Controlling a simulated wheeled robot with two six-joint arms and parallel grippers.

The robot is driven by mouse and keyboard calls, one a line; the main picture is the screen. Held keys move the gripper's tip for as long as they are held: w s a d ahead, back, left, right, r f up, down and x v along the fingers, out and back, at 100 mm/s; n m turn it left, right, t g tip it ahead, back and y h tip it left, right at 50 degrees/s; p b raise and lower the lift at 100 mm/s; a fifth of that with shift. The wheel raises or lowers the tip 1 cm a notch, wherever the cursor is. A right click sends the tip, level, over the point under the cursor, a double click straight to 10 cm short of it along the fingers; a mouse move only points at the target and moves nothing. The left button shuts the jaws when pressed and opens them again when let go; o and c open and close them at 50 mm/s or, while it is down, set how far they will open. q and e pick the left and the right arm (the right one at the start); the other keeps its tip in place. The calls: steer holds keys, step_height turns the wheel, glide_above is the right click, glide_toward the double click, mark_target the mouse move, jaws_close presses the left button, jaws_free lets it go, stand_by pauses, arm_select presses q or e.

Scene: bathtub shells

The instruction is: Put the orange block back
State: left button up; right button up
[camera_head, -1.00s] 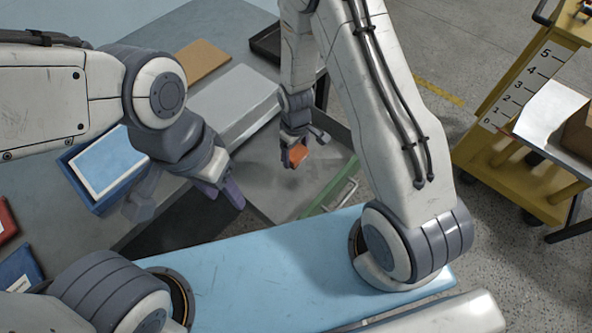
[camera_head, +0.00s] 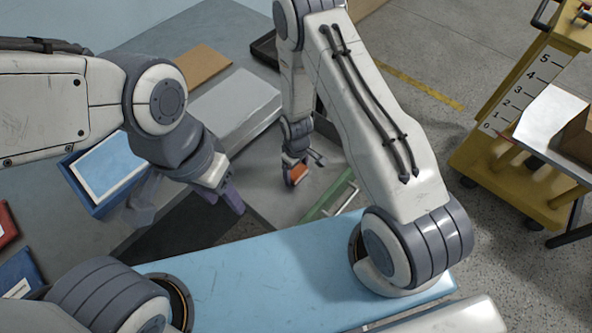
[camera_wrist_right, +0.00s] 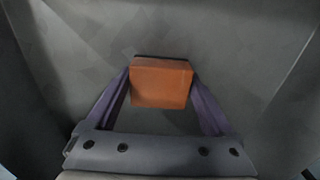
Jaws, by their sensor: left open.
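The orange block (camera_head: 299,173) is between the fingers of my right gripper (camera_head: 301,172), over the grey open drawer (camera_head: 270,190). In the right wrist view the orange block (camera_wrist_right: 162,84) sits between the two purple fingertips of my right gripper (camera_wrist_right: 162,88), which meet its sides. The drawer's floor and side walls surround it there. I cannot tell whether the block touches the floor. My left gripper (camera_head: 188,202) is open and empty, left of the drawer near the table edge.
A grey box (camera_head: 235,105), a blue tray (camera_head: 108,168) and a brown board (camera_head: 200,65) are on the table. A green drawer front with a pale handle (camera_head: 340,197) faces my light-blue base. A yellow cart (camera_head: 515,115) stands at the right.

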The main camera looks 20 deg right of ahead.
steer(key=shift+o, duration=0.2)
step_height(320, 180, up, 12)
step_height(320, 180, up, 8)
glide_above(296, 170)
steer(key=s+a, duration=0.3)
steer(key=a, duration=0.1)
steer(key=s+a+r, duration=0.2)
steer(key=s+r, duration=0.5)
steer(key=s, duration=0.2)
steer(key=s+a+r+y, duration=0.1)
steer(key=s+a+r, duration=0.1)
steer(key=s+r, duration=0.5)
steer(key=shift+s+r, duration=0.15)
steer(key=shift+s, duration=0.75)
steer(key=shift+r, duration=0.1)
steer(key=shift+r+p, duration=0.45)
steer(key=shift+p, duration=0.05)
